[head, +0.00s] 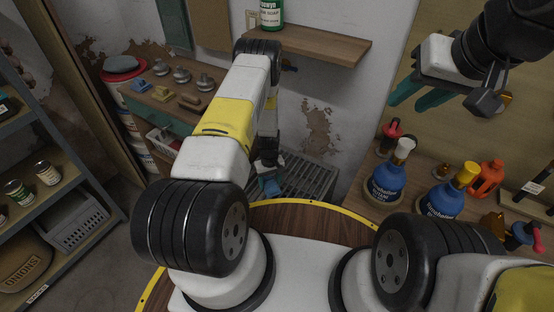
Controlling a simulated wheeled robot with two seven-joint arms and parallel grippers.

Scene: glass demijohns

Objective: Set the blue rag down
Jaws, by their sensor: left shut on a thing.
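My left arm reaches forward from the lower middle, and its gripper (267,174) points down beyond the near round table. It is shut on the blue rag (271,188), a small patch of which shows below the gripper. The rag appears over or against the left end of a grey slatted rack (312,181); I cannot tell whether it touches it. My arm hides part of the gripper. My right gripper (406,104) is raised at the upper right, with its two teal fingers apart and nothing seen between them.
Blue bottles (387,181) and an orange container (486,179) stand on the wooden bench at the right. A wall shelf (318,45) holds a green soap bottle (271,13). A wooden counter (155,97) holds small tools at the left. The round table (310,218) has a yellow edge.

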